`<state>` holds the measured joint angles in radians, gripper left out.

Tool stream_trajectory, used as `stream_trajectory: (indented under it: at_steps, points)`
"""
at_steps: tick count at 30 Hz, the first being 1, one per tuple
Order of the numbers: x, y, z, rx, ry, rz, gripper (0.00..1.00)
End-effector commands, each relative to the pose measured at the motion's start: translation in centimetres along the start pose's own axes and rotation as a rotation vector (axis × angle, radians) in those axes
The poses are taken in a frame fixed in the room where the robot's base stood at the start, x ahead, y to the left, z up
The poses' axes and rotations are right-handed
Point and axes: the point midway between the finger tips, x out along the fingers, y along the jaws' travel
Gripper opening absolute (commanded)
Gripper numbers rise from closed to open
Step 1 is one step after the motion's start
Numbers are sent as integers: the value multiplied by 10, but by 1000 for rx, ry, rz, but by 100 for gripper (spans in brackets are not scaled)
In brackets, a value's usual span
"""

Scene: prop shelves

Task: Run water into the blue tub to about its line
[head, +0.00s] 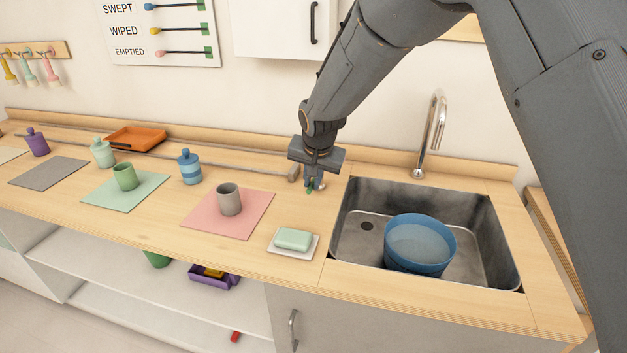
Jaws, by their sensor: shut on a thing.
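The blue tub (420,262) stands upright in the sink (482,250). A paler, bluish surface that looks like water (418,243) shows inside it, below the rim. I cannot make out a fill line from here. The metal tap (436,130) rises behind the sink, and I see no clear stream from its spout. My gripper (314,184) points down at the counter just left of the sink's back left corner. It is shut on a small tap handle (310,190) with a green part, mostly hidden by the fingers.
A soap bar (293,239) on a white dish lies left of the sink. A grey cup (229,199) stands on a pink mat (208,227). A blue bottle (189,168), a green cup (125,177) and an orange tray (136,138) are farther left. A rail runs along the counter's back.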

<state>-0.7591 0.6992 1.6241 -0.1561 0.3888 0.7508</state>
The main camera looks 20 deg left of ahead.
Motion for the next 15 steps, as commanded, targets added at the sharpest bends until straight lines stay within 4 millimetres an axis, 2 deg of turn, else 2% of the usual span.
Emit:
stream_trajectory:
  at_steps: [1,4,15]
  points:
    - [-1,0,-1,-1,2,0,14]
    - [-1,0,-1,0,1,0,31]
    - [-3,1,-1,1,1,0,31]
